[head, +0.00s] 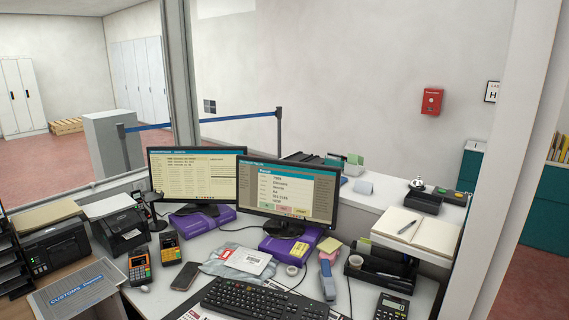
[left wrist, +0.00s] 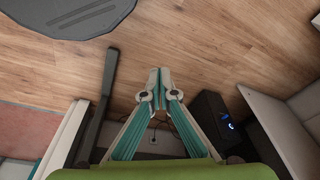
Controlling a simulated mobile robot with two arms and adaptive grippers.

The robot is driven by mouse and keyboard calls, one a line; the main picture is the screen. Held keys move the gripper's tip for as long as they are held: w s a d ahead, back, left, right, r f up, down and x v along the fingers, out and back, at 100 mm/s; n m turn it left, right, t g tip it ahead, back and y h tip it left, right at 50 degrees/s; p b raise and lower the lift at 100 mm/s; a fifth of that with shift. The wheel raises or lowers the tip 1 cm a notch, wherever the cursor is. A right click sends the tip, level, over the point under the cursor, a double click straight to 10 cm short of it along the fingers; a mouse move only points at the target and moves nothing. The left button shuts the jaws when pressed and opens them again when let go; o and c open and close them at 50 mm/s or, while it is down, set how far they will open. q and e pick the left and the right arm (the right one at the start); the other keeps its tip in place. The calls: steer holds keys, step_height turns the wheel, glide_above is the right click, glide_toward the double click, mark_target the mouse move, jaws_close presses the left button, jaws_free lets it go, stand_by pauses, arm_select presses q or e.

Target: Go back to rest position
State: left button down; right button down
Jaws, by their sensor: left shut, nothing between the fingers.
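My left gripper (left wrist: 159,88) shows in the left wrist view. Its two teal and grey fingers meet at the tips, and nothing is between them. It hangs over a wooden floor (left wrist: 200,45) and touches nothing that I can see. In the head view neither of my grippers shows. My right gripper is in no view.
The head view shows a counter with two monitors (head: 288,189), a keyboard (head: 262,299), a phone (head: 185,276), a parcel bag (head: 236,263) and a calculator (head: 391,307). The left wrist view shows a dark round-edged mat (left wrist: 70,15) and a black box (left wrist: 212,120).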

arm_select(q)
steer(key=s+a+f+g, duration=0.1)
steer(key=s+a+f, duration=0.1)
steer(key=s+f, duration=1.2)
steer(key=shift+s+a, duration=0.35)
steer(key=shift+s, duration=0.4)
steer(key=shift+f, duration=0.1)
